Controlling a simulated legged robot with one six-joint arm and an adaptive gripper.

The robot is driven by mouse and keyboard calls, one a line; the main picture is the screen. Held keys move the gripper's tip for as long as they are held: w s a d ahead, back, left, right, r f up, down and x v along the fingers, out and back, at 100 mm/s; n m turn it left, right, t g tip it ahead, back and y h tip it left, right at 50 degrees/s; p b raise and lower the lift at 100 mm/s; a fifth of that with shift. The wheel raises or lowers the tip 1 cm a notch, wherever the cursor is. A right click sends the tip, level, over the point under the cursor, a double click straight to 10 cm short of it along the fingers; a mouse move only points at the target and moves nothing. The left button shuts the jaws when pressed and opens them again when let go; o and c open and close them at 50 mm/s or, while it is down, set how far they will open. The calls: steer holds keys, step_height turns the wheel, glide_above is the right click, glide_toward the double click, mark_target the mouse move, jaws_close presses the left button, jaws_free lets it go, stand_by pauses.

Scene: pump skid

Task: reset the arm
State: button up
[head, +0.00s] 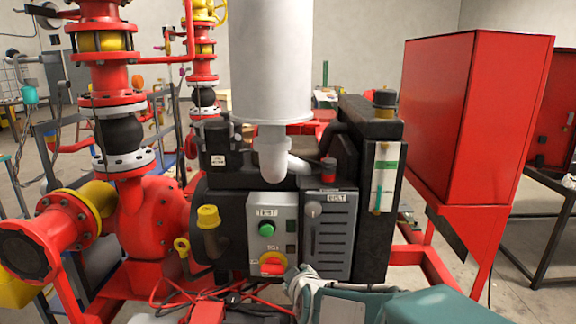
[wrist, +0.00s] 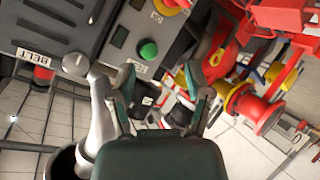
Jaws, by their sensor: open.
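My arm, in teal and grey, comes in from the lower right of the head view. My gripper (head: 298,283) is at its end, low in front of the control box (head: 262,212), close to the red and yellow rotary switch (head: 272,263); contact cannot be told. In the wrist view my gripper (wrist: 160,85) has its two fingers spread apart with nothing held between them. The green button (wrist: 148,50) shows just beyond the fingers, and it also shows in the head view (head: 266,229).
A large white cylinder (head: 271,65) stands above the engine. Red pipework (head: 150,215) with yellow parts is at left. A red cabinet (head: 440,120) stands at right. Red cables (head: 180,292) lie low in front. Open floor shows at far right.

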steer(key=s+d+r+m+g+h, duration=0.1)
steer(key=s+d+m+g, duration=0.2)
steer(key=s, duration=1)
steer(key=s+d+r+m+g+h, duration=0.1)
steer(key=s+d+r+m+g, duration=0.1)
steer(key=s+d+m, duration=0.5)
steer(key=s+d+g, duration=0.1)
steer(key=s+d, duration=0.2)
steer(key=s, duration=0.4)
steer(key=shift+d+g+h, duration=0.3)
steer(key=shift+d, duration=0.05)
steer(key=shift+a, duration=0.1)
